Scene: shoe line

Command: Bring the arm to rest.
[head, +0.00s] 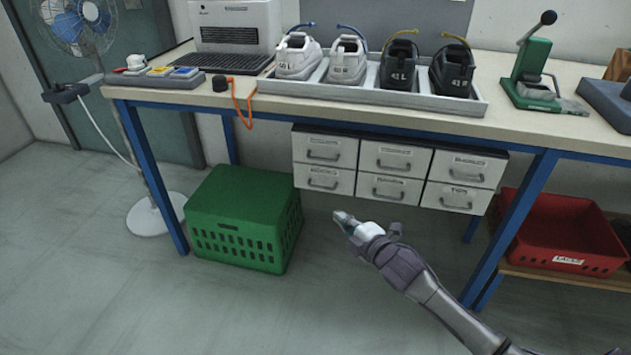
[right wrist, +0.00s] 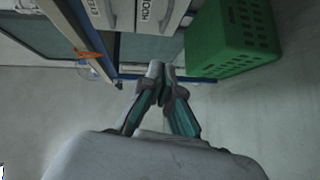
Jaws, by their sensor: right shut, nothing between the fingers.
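My right arm (head: 425,287) comes in from the lower right of the head view. Its gripper (head: 343,217) is held in the air in front of the bench, below the drawers and right of the green crate. The right wrist view shows the gripper (right wrist: 160,70) with its fingertips together, shut and empty. My left gripper is in neither view.
A workbench (head: 215,99) with blue legs carries a tray (head: 370,94) of several shoe-shaped forms and a green press (head: 533,75). Drawers (head: 398,172) hang under it. A green crate (head: 240,215) and a fan (head: 85,30) stand at left. A red crate (head: 567,262) sits on a low shelf.

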